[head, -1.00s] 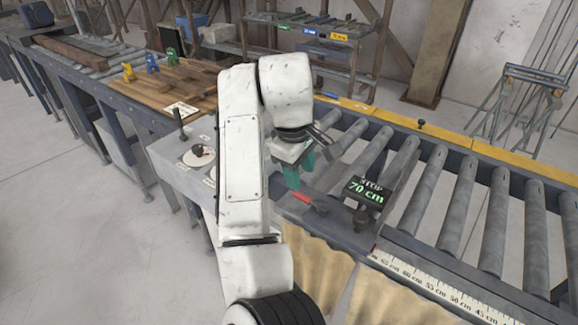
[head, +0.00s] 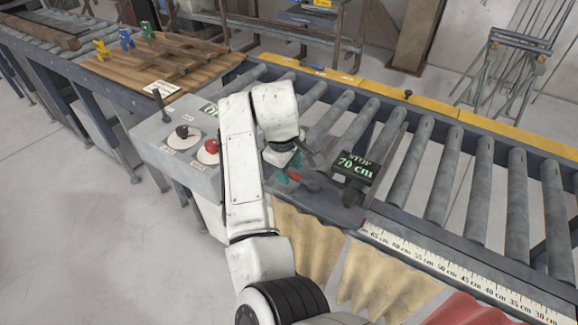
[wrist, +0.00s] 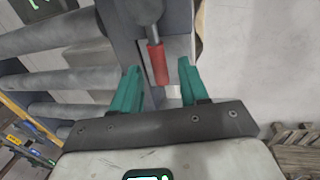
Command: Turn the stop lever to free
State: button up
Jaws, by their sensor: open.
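The stop lever (wrist: 157,62) has a red grip and a dark shaft. In the wrist view its red end points down between the two green fingers, with a gap on each side. In the head view the lever's red grip (head: 294,176) shows beside my gripper (head: 286,172), partly hidden by it. My gripper also shows in the wrist view (wrist: 163,88), open around the end of the lever.
A roller conveyor (head: 432,180) with a yellow rear edge runs right. A ruler (head: 450,272) lies along its front. A grey control panel (head: 170,145) with black and red knobs and an upright stick stands left of my arm. Wooden boards (head: 180,65) lie farther back.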

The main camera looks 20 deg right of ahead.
jog(key=shift+f, duration=0.15)
jog(key=shift+c, duration=0.2)
grip_shut()
dwell(0.4)
